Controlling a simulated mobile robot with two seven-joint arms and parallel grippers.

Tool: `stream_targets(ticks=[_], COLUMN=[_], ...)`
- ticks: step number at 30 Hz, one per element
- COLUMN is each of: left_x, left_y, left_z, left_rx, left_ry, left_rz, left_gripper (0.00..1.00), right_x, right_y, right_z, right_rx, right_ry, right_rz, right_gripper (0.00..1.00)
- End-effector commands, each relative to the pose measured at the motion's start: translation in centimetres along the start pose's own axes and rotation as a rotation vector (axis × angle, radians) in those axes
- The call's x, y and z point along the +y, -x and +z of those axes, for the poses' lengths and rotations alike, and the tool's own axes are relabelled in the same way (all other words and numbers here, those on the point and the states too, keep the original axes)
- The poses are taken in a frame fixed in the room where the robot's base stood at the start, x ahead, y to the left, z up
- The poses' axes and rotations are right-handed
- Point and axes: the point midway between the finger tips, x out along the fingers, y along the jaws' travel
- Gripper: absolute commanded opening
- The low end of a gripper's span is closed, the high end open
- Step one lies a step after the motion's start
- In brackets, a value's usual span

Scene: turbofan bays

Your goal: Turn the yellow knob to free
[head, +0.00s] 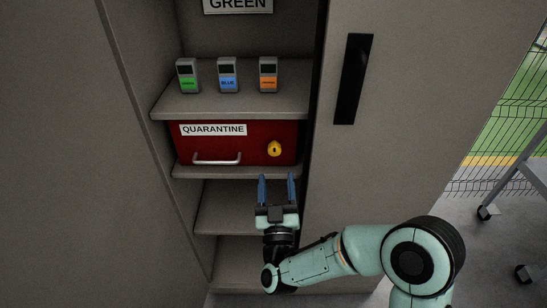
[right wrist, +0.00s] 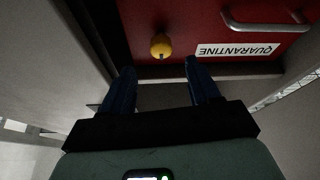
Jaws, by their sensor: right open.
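The yellow knob (head: 274,149) sits on the right part of the front of a red drawer box (head: 255,154) marked QUARANTINE. The knob also shows in the right wrist view (right wrist: 161,45), with a small dark slot or mark on it. My right gripper (head: 276,178) is open and empty, its two blue fingers pointing toward the red front just below the knob. In the right wrist view my right gripper (right wrist: 157,80) has its fingers apart, with the knob beyond the tips and not touched. My left gripper is not in view.
A silver handle (head: 217,160) is on the red front, left of the knob. Green, blue and orange labelled devices (head: 228,76) stand on the shelf above. A cabinet door with a black handle (head: 354,80) is at the right. Lower shelves look empty.

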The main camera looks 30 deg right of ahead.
Motion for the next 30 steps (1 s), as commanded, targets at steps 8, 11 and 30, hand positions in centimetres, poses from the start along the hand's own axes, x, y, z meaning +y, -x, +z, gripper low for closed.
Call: stream_targets(ticks=[8, 11, 30], left_x=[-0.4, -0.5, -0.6], left_y=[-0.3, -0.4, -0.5], left_z=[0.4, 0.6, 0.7], left_rx=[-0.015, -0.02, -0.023], left_ry=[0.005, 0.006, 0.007], left_rz=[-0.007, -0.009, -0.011], left_gripper=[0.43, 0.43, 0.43], right_x=[0.0, -0.1, -0.1], right_y=[-5.2, -6.2, -7.0], right_z=[0.1, 0.1, 0.1], right_rx=[0.0, 0.0, -0.001], right_ry=[-0.001, -0.002, -0.001], right_rz=[0.001, -0.001, -0.002], right_gripper=[0.61, 0.61, 0.05])
